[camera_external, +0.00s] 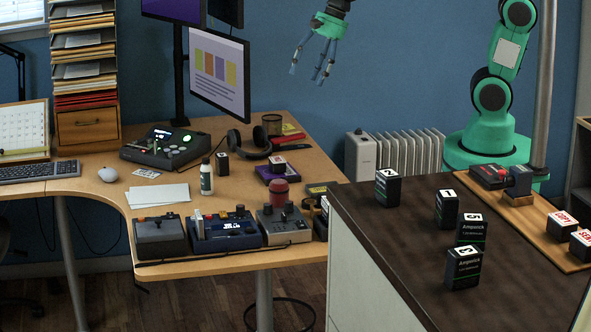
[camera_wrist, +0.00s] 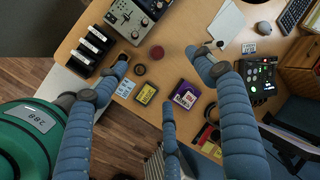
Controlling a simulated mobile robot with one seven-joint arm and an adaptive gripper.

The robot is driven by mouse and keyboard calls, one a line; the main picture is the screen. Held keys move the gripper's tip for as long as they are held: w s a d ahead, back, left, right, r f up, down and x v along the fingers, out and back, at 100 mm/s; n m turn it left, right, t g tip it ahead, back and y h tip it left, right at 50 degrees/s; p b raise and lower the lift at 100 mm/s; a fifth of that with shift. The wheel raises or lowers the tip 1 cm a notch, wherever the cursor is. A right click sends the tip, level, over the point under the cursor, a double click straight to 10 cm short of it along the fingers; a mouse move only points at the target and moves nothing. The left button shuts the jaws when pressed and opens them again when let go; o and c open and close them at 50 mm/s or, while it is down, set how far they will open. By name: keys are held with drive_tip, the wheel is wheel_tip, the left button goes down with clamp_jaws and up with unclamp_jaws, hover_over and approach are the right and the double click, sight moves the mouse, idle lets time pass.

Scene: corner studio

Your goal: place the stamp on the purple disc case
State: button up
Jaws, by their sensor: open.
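The purple disc case (camera_external: 268,178) lies on the wooden desk; it also shows in the wrist view (camera_wrist: 180,101). A black stamp-like block (camera_external: 222,164) stands on the desk left of the case. My gripper (camera_external: 312,68) is open and empty, high above the desk's far right side, with blue fingers spread. In the wrist view its fingers partly frame the case.
A monitor (camera_external: 219,75) stands left of my gripper.

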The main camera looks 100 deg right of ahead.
drive_tip(key=s+a+r+n, duration=0.5)
drive_tip(key=a, duration=0.2)
drive_tip(key=s+a+r+n, duration=0.4)
drive_tip(key=s+a+n, duration=0.2)
drive_tip(key=a, duration=0.2)
drive_tip(key=s+a+r+n, duration=0.1)
drive_tip(key=s+a+n, duration=0.1)
drive_tip(key=s+n, duration=0.2)
drive_tip(key=s+a+r+n+t, duration=0.1)
drive_tip(key=s+a+n, duration=0.2)
drive_tip(key=s, duration=0.4)
drive_tip(key=shift+n, duration=0.6)
drive_tip(key=shift+a, duration=0.1)
